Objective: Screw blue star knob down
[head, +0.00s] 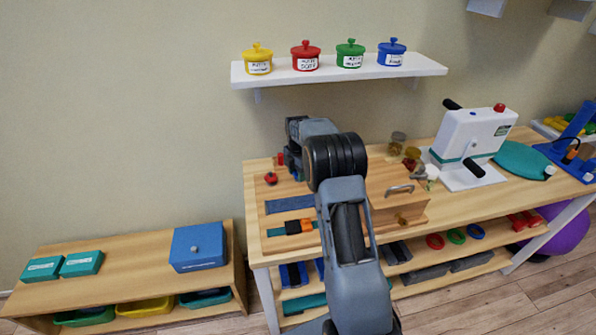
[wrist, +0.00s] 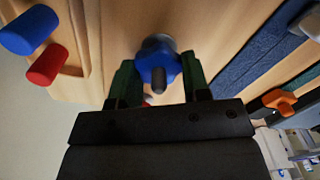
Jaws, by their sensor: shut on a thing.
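The blue star knob (wrist: 155,61) sits on a grey threaded post in the wrist view, over the wooden board. My gripper (wrist: 158,84) has its two green-padded fingers on either side of the knob and is shut on it. In the head view my arm hides the knob and the gripper's fingertips.
A red knob (head: 271,178) and a blue strap (head: 289,204) lie on the board to the left of my arm. A wooden box with a handle (head: 397,207) stands to the right.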

